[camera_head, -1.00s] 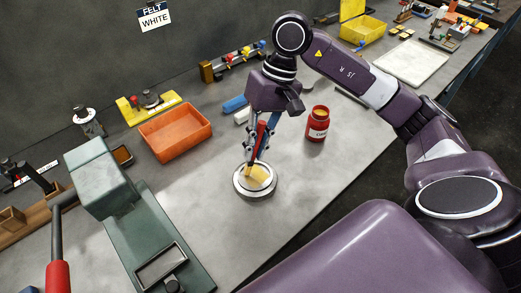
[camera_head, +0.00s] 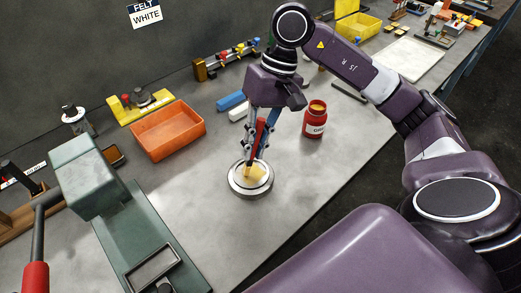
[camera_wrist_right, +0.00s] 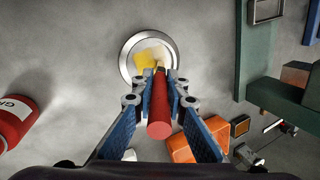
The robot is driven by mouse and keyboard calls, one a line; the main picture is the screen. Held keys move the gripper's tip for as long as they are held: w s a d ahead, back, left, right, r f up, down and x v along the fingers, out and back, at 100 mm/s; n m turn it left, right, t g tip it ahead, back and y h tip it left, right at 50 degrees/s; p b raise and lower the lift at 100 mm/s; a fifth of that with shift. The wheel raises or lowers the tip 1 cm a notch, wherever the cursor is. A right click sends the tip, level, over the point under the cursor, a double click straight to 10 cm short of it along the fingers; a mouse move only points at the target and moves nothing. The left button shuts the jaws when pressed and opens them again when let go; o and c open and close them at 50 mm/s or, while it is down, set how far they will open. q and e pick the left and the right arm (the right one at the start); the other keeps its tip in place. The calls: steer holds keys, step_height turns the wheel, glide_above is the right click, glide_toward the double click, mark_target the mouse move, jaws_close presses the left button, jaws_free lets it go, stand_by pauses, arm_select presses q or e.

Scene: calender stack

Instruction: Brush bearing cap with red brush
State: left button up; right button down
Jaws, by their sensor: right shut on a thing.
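The bearing cap (camera_head: 237,185) is a round silver metal disc lying on the grey table, with a yellowish patch on its top. It also shows in the right wrist view (camera_wrist_right: 125,62). The red brush (camera_head: 259,136) has a red handle and points down at the cap. Its handle shows end-on in the wrist view (camera_wrist_right: 159,118). My right gripper (camera_head: 256,156) is shut on the handle above the cap. The brush tip is at the yellow patch; the fingers partly hide it. My left gripper is not in view.
A red jar (camera_head: 315,120) stands right of the cap. An orange bin (camera_head: 168,140), a blue block (camera_head: 231,101) and a white block (camera_head: 239,113) lie behind. A green machine (camera_head: 140,240) stands at left. The table in front of the cap is clear.

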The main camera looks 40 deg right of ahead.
steer(key=shift+w+a, duration=0.15)
steer(key=shift+w, duration=0.4)
steer(key=shift+r+p, duration=1.6)
steer(key=shift+r, duration=1.4)
steer(key=shift+r+p, duration=0.9)
steer(key=shift+r, duration=0.6)
